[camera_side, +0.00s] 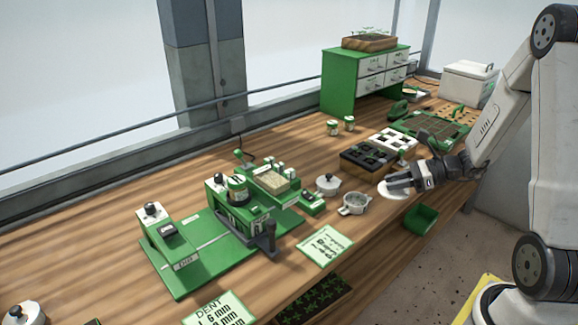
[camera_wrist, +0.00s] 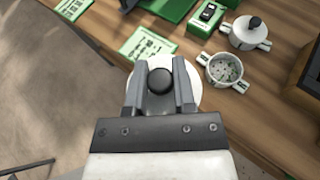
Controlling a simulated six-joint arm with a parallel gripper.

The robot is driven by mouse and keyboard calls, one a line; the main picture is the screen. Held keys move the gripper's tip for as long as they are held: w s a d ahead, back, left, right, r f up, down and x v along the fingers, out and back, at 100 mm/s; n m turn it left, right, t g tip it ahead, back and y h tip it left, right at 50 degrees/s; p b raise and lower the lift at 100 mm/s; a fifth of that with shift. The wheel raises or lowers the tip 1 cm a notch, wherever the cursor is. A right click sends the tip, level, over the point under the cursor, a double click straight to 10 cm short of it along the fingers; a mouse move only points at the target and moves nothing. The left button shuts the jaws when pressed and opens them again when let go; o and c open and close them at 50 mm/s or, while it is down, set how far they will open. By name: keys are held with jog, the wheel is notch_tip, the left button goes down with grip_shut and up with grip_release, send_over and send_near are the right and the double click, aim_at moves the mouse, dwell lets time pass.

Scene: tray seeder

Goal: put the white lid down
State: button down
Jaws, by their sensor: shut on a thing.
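The white lid (camera_wrist: 192,84) is round and has a black knob (camera_wrist: 160,80) at its centre. My gripper (camera_wrist: 161,72) is shut on that knob in the wrist view. In the side view my gripper (camera_side: 388,187) holds the lid (camera_side: 393,194) by the table's front edge. I cannot tell whether the lid touches the table or hangs just above it. A white pot (camera_side: 355,204) without a lid stands to the left of the lid. In the wrist view this pot (camera_wrist: 225,69) shows its two handles and a speckled inside.
A lidded white pot (camera_side: 327,184) stands behind the open one. The green seeder (camera_side: 238,214) and a printed card (camera_side: 325,246) are to the left.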

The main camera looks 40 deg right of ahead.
jog(key=w+a+m+h, duration=0.1)
jog(key=w+a, duration=0.4)
jog(key=a, duration=0.3)
jog(key=w+a+f+m+t+h, duration=0.1)
jog(key=w+a, duration=0.3)
jog(key=a, duration=0.4)
jog(key=shift+w+t, duration=0.3)
jog(key=shift+w, duration=0.1)
notch_tip(320, 180, up, 10)
jog(key=w+m+t+h, duration=0.1)
jog(key=w+m+h, duration=0.1)
jog(key=shift+m+h, duration=0.3)
jog(key=shift+d, duration=0.1)
